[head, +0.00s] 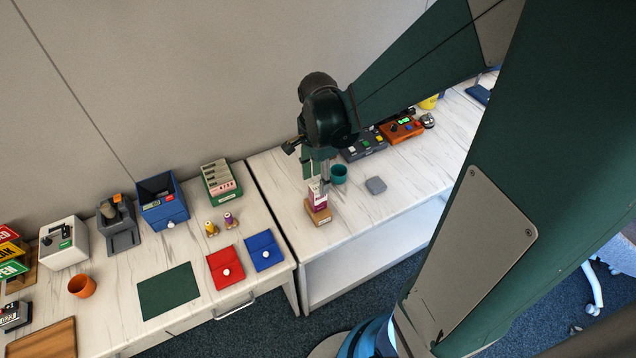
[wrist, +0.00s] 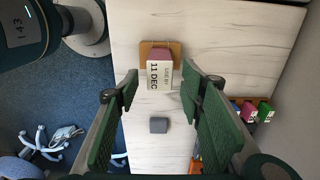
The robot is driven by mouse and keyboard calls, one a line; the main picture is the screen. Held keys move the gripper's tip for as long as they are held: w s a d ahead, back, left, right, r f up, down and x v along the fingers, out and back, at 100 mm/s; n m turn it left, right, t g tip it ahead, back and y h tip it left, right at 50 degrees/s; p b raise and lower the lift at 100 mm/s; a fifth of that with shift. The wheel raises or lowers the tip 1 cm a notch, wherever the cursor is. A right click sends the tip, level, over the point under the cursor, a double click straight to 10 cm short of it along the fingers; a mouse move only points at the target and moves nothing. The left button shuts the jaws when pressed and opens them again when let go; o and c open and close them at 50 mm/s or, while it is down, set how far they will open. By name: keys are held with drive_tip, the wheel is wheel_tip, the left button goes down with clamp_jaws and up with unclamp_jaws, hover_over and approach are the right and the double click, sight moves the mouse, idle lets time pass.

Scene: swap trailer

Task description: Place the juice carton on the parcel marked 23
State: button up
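The juice carton (head: 318,198), white and magenta, stands upright on a small brown parcel (head: 319,217) on the right-hand table. In the wrist view the carton (wrist: 158,75) shows a label reading "USE BY 11 DEC", and the brown parcel (wrist: 146,46) shows behind it. The parcel has a small pale label in the head view, too small to read. My gripper (head: 318,180) is over the carton, pointing down. In the wrist view my gripper (wrist: 160,78) has its green fingers apart, with the carton between them in the picture and a gap on each side.
Button boxes (head: 401,130) stand at the back. The left table (head: 215,297) holds pouches, figures and bins.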

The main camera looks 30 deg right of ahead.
drive_tip(key=shift+r, duration=0.55)
drive_tip(key=shift+a+r, duration=0.1)
drive_tip(key=shift+r, duration=0.05)
drive_tip(key=shift+s+a+r+n, duration=0.15)
drive_tip(key=shift+r+n, duration=0.25)
drive_tip(key=shift+r, duration=0.05)
drive_tip(key=s+a+r+n+t, duration=0.3)
drive_tip(key=s+r+n, duration=0.1)
drive_tip(key=r+n, duration=0.4)
drive_tip(key=s+a+r+n+t, duration=0.4)
drive_tip(key=r+n, duration=0.4)
drive_tip(key=n, duration=0.1)
drive_tip(key=shift+s+a, duration=0.3)
drive_tip(key=shift+s, duration=0.1)
idle(1.2)
